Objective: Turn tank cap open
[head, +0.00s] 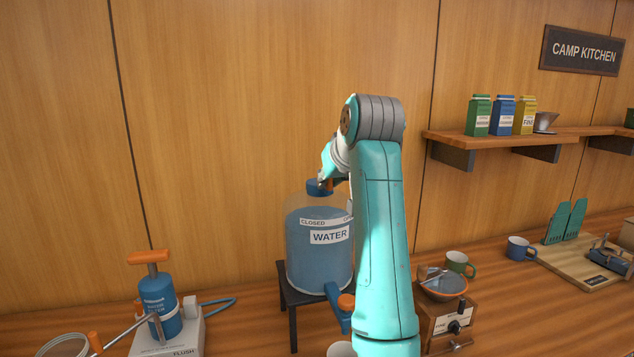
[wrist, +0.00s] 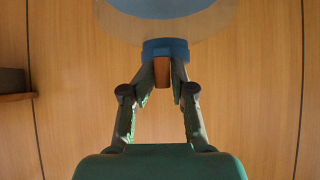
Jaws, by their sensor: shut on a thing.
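The clear water tank (head: 305,262) with a "WATER" label stands on a dark stand in the head view. Its blue cap (head: 318,188) sits on top. A "CLOSED" label (head: 312,222) shows on the tank's upper front. My gripper (head: 325,179) is at the cap, partly hidden by my arm. In the wrist view my gripper (wrist: 162,70) is shut on the cap's orange tab (wrist: 162,74), with a finger on each side. The blue cap (wrist: 165,46) is just beyond the fingertips, and the tank (wrist: 165,22) shows at the top edge.
A blue pump filter (head: 160,305) stands at the lower left. A shelf (head: 500,138) with cartons hangs at upper right. A wood wall is behind.

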